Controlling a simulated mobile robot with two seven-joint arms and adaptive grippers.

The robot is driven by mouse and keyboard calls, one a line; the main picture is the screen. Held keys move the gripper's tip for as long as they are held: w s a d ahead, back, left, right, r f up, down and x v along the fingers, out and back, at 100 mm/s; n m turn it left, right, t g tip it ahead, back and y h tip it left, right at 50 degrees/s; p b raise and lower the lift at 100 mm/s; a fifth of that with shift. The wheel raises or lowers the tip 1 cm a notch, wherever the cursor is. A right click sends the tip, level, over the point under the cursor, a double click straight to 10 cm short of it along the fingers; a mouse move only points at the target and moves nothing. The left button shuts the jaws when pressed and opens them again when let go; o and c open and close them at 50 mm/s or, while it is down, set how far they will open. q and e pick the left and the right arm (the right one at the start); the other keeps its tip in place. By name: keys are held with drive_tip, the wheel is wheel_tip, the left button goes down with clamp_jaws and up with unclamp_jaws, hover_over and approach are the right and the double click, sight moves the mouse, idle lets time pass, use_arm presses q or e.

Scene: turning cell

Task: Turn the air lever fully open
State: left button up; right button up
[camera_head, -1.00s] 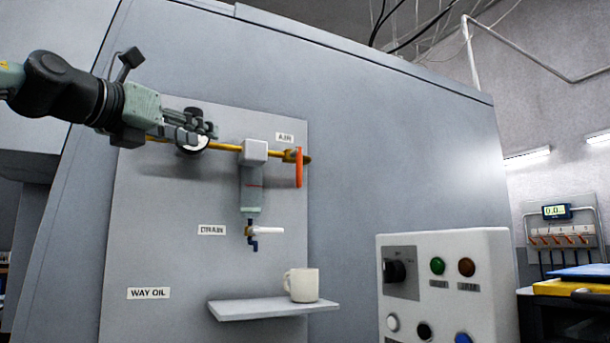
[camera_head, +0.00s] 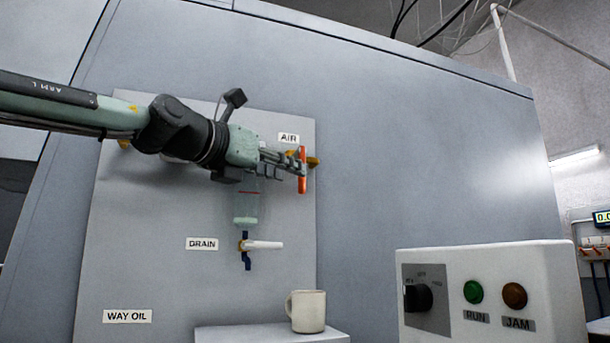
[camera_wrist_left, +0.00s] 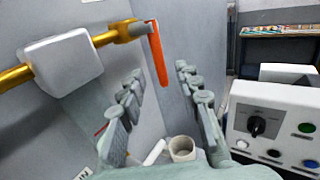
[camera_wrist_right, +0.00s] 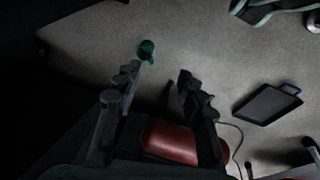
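The orange air lever (camera_head: 302,170) hangs down from the yellow pipe valve, just below the AIR label (camera_head: 288,138). It also shows in the left wrist view (camera_wrist_left: 158,54), ahead of the fingers and lined up between them. My left gripper (camera_head: 298,168) is beside the lever in the head view, its fingertips overlapping it. In the left wrist view the left gripper (camera_wrist_left: 158,82) is open with a wide gap and nothing held; contact with the lever cannot be told. My right gripper (camera_wrist_right: 158,75) is open and empty over the floor, outside the head view.
Below are the filter bowl (camera_head: 246,205), the white drain lever (camera_head: 262,245) and a mug (camera_head: 307,311) on a shelf (camera_head: 240,335). A control box (camera_head: 500,280) stands at the right. The grey panel between lever and box is clear.

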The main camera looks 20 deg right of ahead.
use_arm(q)
drive_tip(key=shift+p+x, duration=0.85)
drive_tip(key=shift+x, duration=2)
use_arm(e)
drive_tip(key=s+d+f, duration=0.1)
drive_tip(key=s+f, duration=0.2)
drive_tip(key=f, duration=0.3)
drive_tip(key=shift+s+f+g, duration=0.2)
drive_tip(key=shift+g, duration=0.2)
use_arm(q)
drive_tip(key=shift+c, duration=0.2)
use_arm(e)
drive_tip(key=shift+d, duration=0.1)
use_arm(q)
clamp_jaws()
